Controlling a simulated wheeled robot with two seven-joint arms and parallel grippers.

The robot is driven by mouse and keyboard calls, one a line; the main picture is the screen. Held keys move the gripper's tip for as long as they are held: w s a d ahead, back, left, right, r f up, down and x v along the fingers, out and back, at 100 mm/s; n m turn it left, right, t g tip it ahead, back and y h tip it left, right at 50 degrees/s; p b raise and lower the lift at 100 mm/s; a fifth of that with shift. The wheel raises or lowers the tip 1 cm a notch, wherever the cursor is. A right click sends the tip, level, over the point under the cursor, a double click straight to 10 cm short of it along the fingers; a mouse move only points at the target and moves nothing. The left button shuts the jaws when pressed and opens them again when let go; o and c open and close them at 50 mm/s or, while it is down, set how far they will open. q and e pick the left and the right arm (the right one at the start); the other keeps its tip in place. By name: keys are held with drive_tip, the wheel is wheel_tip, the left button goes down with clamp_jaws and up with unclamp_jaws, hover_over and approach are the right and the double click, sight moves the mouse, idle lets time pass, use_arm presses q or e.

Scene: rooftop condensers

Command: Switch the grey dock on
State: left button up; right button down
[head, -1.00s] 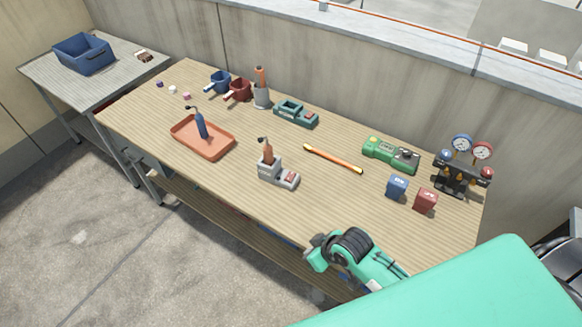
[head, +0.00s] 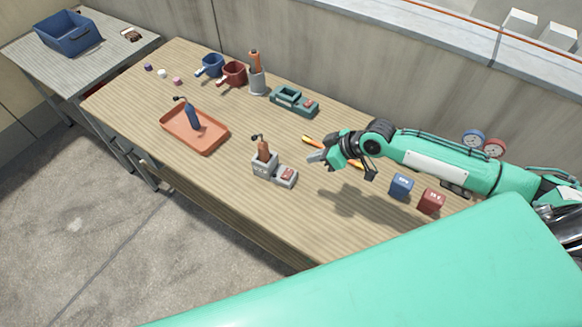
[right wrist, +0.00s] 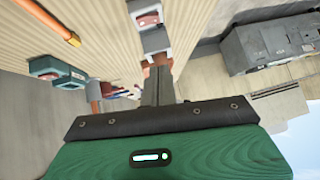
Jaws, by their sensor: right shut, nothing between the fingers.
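The grey dock (head: 264,168) stands on the wooden workbench, with a brown-handled tool (head: 264,150) upright in its taller left part. A red switch (head: 287,173) sits on its lower right part. My right gripper (head: 312,158) is shut and empty, to the right of the dock and above the bench, apart from it. In the right wrist view the shut fingers (right wrist: 157,75) point toward the dock (right wrist: 155,42), whose red switch (right wrist: 148,19) shows at the top. I cannot tell which way the switch is set. My left gripper is not in view.
A teal dock (head: 284,101) with a red switch stands behind. An orange rod (head: 312,142) lies partly behind my gripper. Blue (head: 401,186) and red (head: 431,201) blocks stand under my right arm. An orange tray (head: 207,143) holds a blue tool at left. The bench front is clear.

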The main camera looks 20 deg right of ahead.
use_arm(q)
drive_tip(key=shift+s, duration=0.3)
use_arm(e)
drive_tip(key=p, duration=0.3)
hover_over(282, 176)
drive_tip(key=s+d, duration=0.1)
drive_tip(key=d, duration=0.2)
drive_tip(key=f, duration=0.6)
drive_tip(key=shift+s+f, duration=0.15)
drive_tip(key=shift+s, duration=0.05)
drive_tip(key=f, duration=0.1)
drive_tip(key=f+p, duration=0.1)
drive_tip(key=f, duration=0.1)
drive_tip(key=shift+a+f, duration=0.2)
drive_tip(key=shift+a, duration=0.15)
drive_tip(key=shift+s+f, duration=0.1)
drive_tip(key=shift+f, duration=0.6)
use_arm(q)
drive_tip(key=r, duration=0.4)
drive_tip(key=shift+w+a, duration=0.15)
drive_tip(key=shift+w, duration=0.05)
